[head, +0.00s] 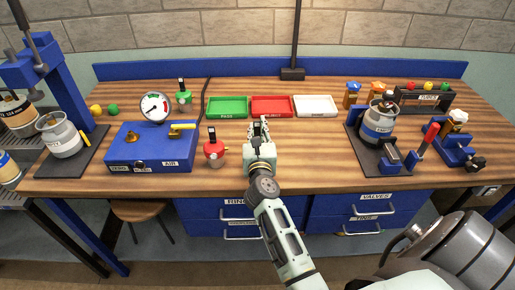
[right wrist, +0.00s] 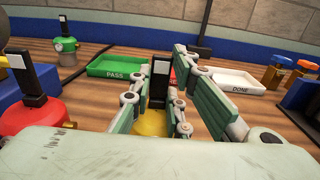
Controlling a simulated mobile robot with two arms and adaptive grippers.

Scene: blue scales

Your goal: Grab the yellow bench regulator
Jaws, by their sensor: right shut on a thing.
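The yellow bench regulator (right wrist: 150,122) shows in the right wrist view as a yellow body with a dark upright part above it, between my right gripper's fingers. My right gripper (head: 259,128) is shut on it over the middle of the bench, in front of the trays. In the head view the gripper hides the regulator. I cannot tell whether the regulator touches the bench. A red regulator (head: 214,152) and a green regulator (head: 184,98) stand upright to the left of the gripper. My left gripper is not in view.
Green (head: 227,107), red (head: 271,106) and white (head: 316,106) trays lie behind the gripper. A blue box with a gauge (head: 150,150) stands left. A canister (head: 379,122) on a dark stand and a blue vise (head: 455,145) stand right. Bare wood lies between gripper and stand.

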